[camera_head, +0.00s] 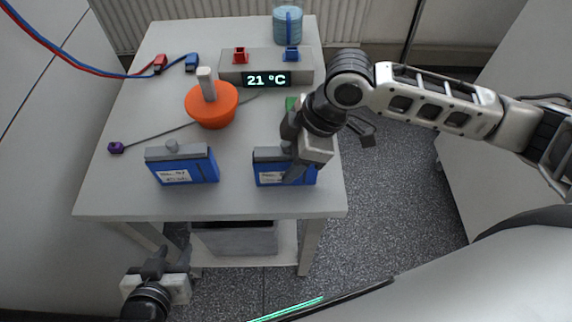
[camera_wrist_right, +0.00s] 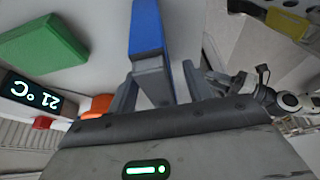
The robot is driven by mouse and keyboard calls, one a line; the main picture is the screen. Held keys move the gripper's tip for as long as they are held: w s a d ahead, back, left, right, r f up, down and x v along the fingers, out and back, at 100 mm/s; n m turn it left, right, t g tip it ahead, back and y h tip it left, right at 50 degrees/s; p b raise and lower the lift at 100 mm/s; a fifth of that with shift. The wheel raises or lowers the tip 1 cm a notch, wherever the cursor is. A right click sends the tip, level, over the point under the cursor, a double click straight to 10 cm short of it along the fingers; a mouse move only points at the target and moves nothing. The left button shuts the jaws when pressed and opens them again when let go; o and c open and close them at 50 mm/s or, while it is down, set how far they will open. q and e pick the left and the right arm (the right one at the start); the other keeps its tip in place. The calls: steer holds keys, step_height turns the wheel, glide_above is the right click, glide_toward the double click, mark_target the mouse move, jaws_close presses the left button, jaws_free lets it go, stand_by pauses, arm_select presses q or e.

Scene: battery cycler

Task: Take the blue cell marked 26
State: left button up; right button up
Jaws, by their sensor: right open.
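Two blue cells with grey tops stand on the table, a left cell (camera_head: 185,172) and a right cell (camera_head: 268,173). Each has a white label whose number is too small to read. My right gripper (camera_head: 294,165) is open at the right cell and hides part of its top and front. In the right wrist view, the open fingers (camera_wrist_right: 160,88) stand on either side of the grey end of the blue cell (camera_wrist_right: 147,30). My left gripper (camera_head: 166,262) is low at the left, in front of the table and away from both cells; its opening is unclear.
A grey unit (camera_head: 235,74) reading 21 °C stands at the back with red and blue clips. An orange bowl-like thing (camera_head: 212,106) with a pale handle and a thin rod with a purple end (camera_head: 116,148) lie left.

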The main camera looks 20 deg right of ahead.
steer(key=shift+a+f, duration=0.15)
steer(key=shift+f, duration=0.2)
jaws_close()
steer(key=shift+w+r, duration=0.1)
steer(key=shift+r, duration=0.05)
